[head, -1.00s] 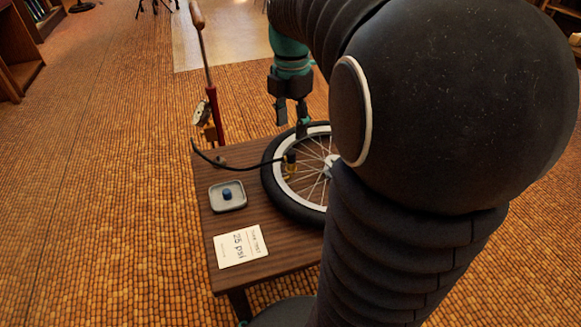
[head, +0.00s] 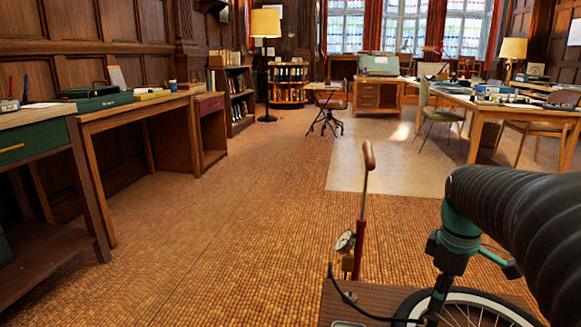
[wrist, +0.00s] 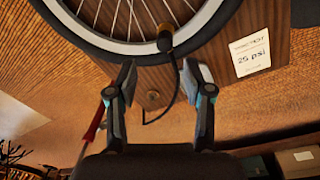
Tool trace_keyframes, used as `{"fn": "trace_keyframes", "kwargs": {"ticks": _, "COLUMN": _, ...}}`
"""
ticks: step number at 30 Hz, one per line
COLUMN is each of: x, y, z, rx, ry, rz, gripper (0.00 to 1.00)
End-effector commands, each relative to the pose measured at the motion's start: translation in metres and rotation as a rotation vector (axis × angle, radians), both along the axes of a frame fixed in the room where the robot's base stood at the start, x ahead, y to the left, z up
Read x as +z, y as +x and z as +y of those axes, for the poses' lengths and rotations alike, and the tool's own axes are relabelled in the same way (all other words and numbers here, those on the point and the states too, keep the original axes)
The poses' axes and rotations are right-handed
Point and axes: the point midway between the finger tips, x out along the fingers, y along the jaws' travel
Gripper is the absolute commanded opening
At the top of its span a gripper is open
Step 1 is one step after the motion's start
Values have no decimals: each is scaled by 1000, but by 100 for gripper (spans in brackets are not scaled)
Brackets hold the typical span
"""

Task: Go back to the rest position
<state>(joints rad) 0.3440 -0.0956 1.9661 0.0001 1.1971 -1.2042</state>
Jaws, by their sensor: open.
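My gripper (head: 434,300) hangs beside the wheel (head: 506,306) at the lower right of the head view, with its fingertips partly lost against the tyre. In the wrist view my gripper (wrist: 160,78) is open, with nothing between its two fingers. The wheel (wrist: 98,42) lies flat ahead of the fingers there. A black hose with a brass-coloured end (wrist: 165,38) sits at the wheel's rim, apart from the fingers. My arm covers part of the wheel in the head view.
The small wooden table (head: 338,300) carries the wheel and a white "25 psi" card (wrist: 250,56). A red pump (head: 361,225) with a wooden handle and gauge stands behind it. Desks line the left wall. The floor (head: 220,240) between is clear.

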Motion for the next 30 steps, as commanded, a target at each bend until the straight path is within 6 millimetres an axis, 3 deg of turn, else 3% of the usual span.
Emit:
{"fn": "trace_keyframes", "kwargs": {"ticks": 11, "x": -2, "y": -39, "z": 39, "rx": -623, "ry": 53, "rz": -136, "gripper": 51}}
{"fn": "trace_keyframes", "kwargs": {"ticks": 18, "x": 7, "y": -80, "z": 79, "rx": -929, "ry": 148, "rz": -258, "gripper": 51}}
{"fn": "trace_keyframes", "kwargs": {"ticks": 25, "x": 17, "y": -121, "z": 111, "rx": -920, "ry": 217, "rz": -341, "gripper": 51}}
{"fn": "trace_keyframes", "kwargs": {"ticks": 30, "x": 32, "y": -135, "z": 126, "rx": -859, "ry": 248, "rz": -388, "gripper": 51}}
